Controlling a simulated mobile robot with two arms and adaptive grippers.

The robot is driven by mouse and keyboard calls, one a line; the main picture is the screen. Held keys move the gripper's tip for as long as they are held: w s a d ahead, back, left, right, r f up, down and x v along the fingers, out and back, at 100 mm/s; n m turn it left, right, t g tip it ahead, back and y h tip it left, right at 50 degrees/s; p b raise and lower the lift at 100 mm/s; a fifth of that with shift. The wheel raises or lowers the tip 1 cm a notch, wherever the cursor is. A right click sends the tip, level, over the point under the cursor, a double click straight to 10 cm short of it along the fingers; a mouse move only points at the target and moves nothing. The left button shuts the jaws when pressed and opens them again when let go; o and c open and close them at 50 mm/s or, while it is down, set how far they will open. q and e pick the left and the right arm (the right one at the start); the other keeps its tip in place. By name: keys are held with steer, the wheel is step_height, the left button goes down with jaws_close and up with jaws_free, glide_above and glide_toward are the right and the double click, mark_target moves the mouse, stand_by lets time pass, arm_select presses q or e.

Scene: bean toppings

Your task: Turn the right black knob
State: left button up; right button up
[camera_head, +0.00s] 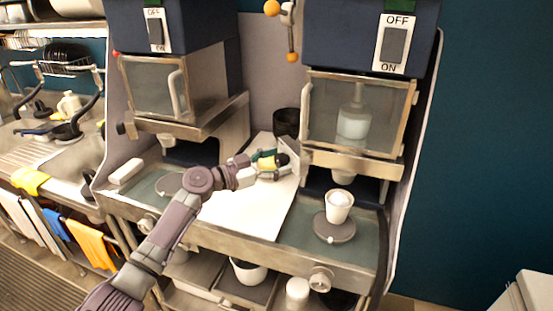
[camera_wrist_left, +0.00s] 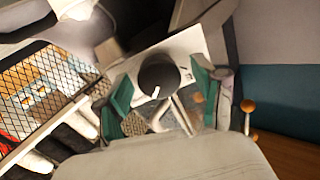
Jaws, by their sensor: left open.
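The right black knob (camera_head: 283,159) sits on the left side of the right machine (camera_head: 358,118), by its metal bracket. In the left wrist view the round knob (camera_wrist_left: 158,75) shows a white mark on its face. My left gripper (camera_head: 266,162) is at the knob, its green-padded fingers spread. In the left wrist view the left gripper (camera_wrist_left: 160,92) has one finger on either side of the knob, with gaps showing, so it appears around the knob without squeezing it. The fingers partly hide the knob in the head view. My right gripper is not in view.
A white cup (camera_head: 340,200) stands on a round plate (camera_head: 334,229) under the right machine. A dark canister (camera_head: 287,122) stands behind my gripper. The left machine (camera_head: 165,85) is to the left. A white board (camera_head: 245,213) lies between the machines.

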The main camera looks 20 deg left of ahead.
arm_select(q)
steer(key=c, duration=1.2)
steer(key=shift+o, duration=0.2)
steer(key=shift+n+b, duration=0.3)
steer(key=shift+b, duration=0.05)
steer(key=n+b, duration=0.2)
steer(key=shift+f+n, duration=0.15)
steer(key=shift+n, duration=0.15)
steer(key=n+b, duration=0.1)
steer(key=n, duration=0.2)
steer(key=shift+n+b, duration=0.3)
steer(key=shift+b, duration=0.05)
steer(key=n, duration=0.2)
steer(key=shift+n+g, duration=0.3)
steer(key=n, duration=0.2)
steer(key=shift+r+n, duration=0.2)
steer(key=shift+n, duration=0.1)
steer(key=n+p, duration=0.1)
steer(key=n, duration=0.4)
steer(key=shift+a+f+g+p, duration=0.1)
steer(key=shift+g+p, duration=0.2)
steer(key=shift+n, duration=0.3)
